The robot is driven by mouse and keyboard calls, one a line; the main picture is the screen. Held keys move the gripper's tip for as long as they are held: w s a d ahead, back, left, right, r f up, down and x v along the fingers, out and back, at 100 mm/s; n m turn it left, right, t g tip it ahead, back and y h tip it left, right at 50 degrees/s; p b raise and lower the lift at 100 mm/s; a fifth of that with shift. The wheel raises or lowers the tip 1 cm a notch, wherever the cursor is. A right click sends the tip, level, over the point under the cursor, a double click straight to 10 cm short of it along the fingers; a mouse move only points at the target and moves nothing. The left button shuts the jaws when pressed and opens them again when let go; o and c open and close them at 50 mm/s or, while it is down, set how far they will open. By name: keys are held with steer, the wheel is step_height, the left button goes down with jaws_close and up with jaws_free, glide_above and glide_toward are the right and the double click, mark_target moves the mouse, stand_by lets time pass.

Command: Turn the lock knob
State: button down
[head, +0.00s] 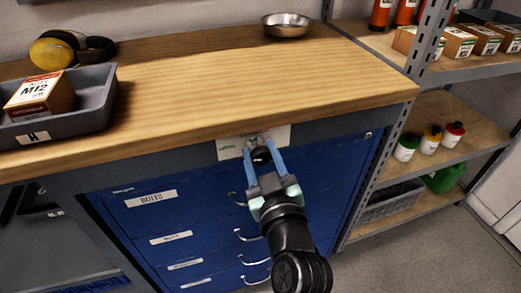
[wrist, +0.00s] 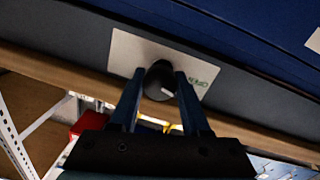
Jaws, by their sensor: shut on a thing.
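The lock knob (head: 261,156) is a small black round knob on a pale label plate (head: 226,149) on the grey rail under the worktop, above the blue drawers. In the wrist view the knob (wrist: 159,82) stands in front of the plate (wrist: 126,49) and shows a small white mark. My gripper (head: 263,158) reaches up to it with two blue fingers. In the wrist view my gripper's fingertips (wrist: 160,78) are on either side of the knob and shut on it. Part of the plate's lettering is hidden.
The wooden worktop (head: 230,80) overhangs the rail just above my gripper. Blue drawers (head: 140,218) with curved handles lie below. A grey bin (head: 95,118) with an M12 box (head: 40,93) and a metal bowl (head: 286,25) stand on top. A shelf rack (head: 386,130) is at right.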

steer(key=m+p, duration=0.2)
steer(key=m, duration=0.2)
steer(key=shift+d+r+g, duration=0.1)
steer(key=shift+r+g, duration=0.05)
steer(key=shift+g, duration=0.15)
steer(key=m+p, duration=0.2)
steer(key=m, duration=0.2)
steer(key=m+y+p, duration=0.1)
steer(key=m+p, duration=0.1)
steer(key=m, duration=0.1)
steer(key=shift+d+m+g, duration=0.1)
steer(key=shift+m+g, duration=0.2)
steer(key=shift+m, duration=0.1)
steer(key=shift+f+m+p, duration=0.2)
steer(key=shift+m+p, duration=0.5)
steer(key=shift+m, duration=0.6)
steer(key=shift+c, duration=1.9)
jaws_free()
